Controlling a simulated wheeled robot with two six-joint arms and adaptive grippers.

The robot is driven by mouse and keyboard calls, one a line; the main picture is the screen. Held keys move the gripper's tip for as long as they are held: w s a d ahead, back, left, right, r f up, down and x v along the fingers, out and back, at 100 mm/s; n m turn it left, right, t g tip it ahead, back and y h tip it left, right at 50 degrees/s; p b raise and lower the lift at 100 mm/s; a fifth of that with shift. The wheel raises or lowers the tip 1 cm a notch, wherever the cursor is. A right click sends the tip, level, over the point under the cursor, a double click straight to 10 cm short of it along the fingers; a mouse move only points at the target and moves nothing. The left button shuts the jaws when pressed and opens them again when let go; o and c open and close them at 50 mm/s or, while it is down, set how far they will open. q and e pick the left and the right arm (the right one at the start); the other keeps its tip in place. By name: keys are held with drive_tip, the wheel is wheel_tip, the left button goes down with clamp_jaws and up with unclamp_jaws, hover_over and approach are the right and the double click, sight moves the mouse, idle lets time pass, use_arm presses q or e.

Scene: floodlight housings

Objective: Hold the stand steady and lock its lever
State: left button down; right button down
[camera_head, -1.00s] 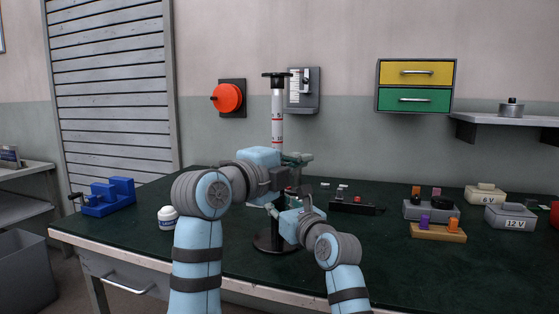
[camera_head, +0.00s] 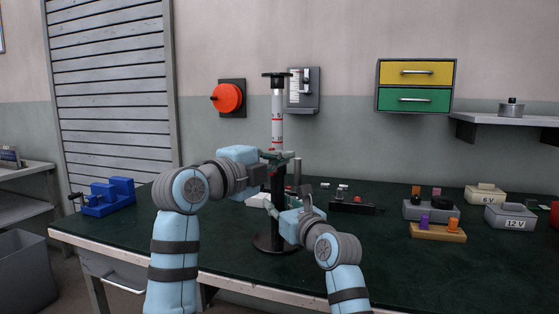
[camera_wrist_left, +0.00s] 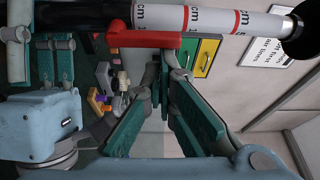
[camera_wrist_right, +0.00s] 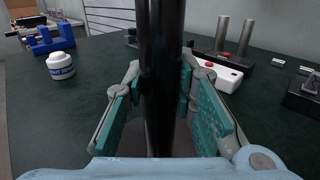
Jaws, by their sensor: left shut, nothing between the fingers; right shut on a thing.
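The stand has a black lower post (camera_head: 277,190), a white upper tube (camera_head: 277,105) with red bands and cm marks, a round base and a black top plate (camera_head: 277,75). It stands upright on the bench. My right gripper (camera_head: 273,209) is shut around the black post, which fills the middle of the right wrist view (camera_wrist_right: 160,80). My left gripper (camera_head: 286,155) is higher, beside the joint of post and tube, shut and empty.
A white block with a red button (camera_wrist_right: 222,72) lies behind the stand. A white jar (camera_wrist_right: 61,65) and a blue block fixture (camera_head: 108,197) are on the left. Battery boxes (camera_head: 510,217) and a wooden tray (camera_head: 438,233) stand on the right.

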use_arm(q)
drive_tip(key=shift+a+r+n, duration=0.1)
drive_tip(key=shift+a+n, duration=0.15)
drive_tip(key=shift+n, duration=0.45)
drive_tip(key=shift+w+a+f+n+t, duration=0.25)
drive_tip(key=shift+a+n+t, duration=0.25)
drive_tip(key=shift+a+n, duration=0.6)
drive_tip(key=shift+w+a+f+n+t, duration=0.1)
drive_tip(key=shift+w+a+n+t, duration=0.35)
drive_tip(key=shift+n, duration=1.2)
drive_tip(key=shift+w+a+f+n+t, duration=0.2)
drive_tip(key=shift+a+n+t, duration=0.35)
drive_tip(key=shift+a+n, duration=0.65)
drive_tip(key=shift+d, duration=0.2)
wheel_tip(320, 180, up, 4)
drive_tip(key=d, duration=0.1)
drive_tip(key=d+f+v, duration=0.1)
drive_tip(key=v, duration=0.9)
drive_tip(key=shift+s+d, duration=0.2)
drive_tip(key=shift+s, duration=0.25)
